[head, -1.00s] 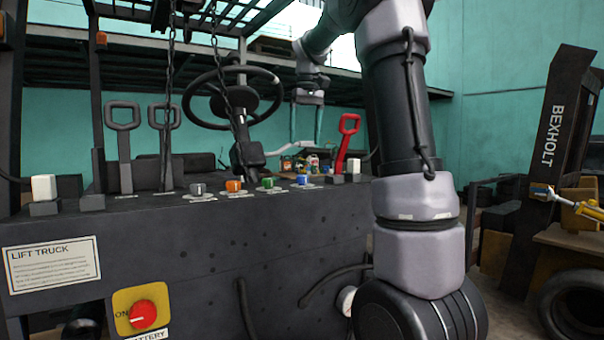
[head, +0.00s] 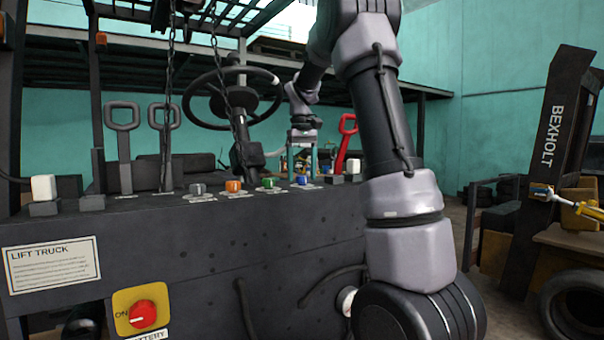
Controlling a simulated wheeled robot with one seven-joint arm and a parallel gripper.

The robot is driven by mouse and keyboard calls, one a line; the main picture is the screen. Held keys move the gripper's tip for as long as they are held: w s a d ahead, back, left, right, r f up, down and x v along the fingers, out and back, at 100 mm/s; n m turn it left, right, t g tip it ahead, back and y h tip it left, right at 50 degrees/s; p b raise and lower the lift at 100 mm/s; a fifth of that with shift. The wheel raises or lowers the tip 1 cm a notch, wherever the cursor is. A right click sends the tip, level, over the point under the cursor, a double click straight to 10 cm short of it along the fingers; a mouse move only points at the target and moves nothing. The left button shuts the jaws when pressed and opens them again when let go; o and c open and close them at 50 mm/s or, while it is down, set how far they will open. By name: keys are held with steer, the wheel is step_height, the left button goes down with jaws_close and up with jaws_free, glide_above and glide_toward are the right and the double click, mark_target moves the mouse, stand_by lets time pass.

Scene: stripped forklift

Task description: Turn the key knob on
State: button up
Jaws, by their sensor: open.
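A row of small knobs runs along the top of the dark forklift panel (head: 170,240): grey (head: 198,189), orange (head: 233,186), green (head: 268,183) and blue (head: 302,181). Their labels are too small to read, so I cannot tell which is the key knob. A red rotary knob (head: 142,313) sits on a yellow plate marked ON and BATTERY at the panel's lower left. My gripper (head: 302,172) is open and empty, pointing down with its two teal fingers apart. In the picture it is just above the blue knob; its depth is unclear.
A red lever handle (head: 346,140) stands right of my gripper. The steering wheel (head: 233,98), hanging chains and two grey lever handles (head: 122,128) are to the left. A round white fitting (head: 346,300) is partly hidden by my arm. Another forklift (head: 550,150) stands at right.

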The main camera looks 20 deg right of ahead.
steer(key=shift+f, duration=0.2)
steer(key=shift+c, duration=0.4)
jaws_close()
steer(key=shift+m, duration=0.3)
steer(key=m, duration=0.5)
steer(key=shift+m, duration=0.3)
steer(key=m, duration=0.5)
steer(key=shift+m, duration=0.3)
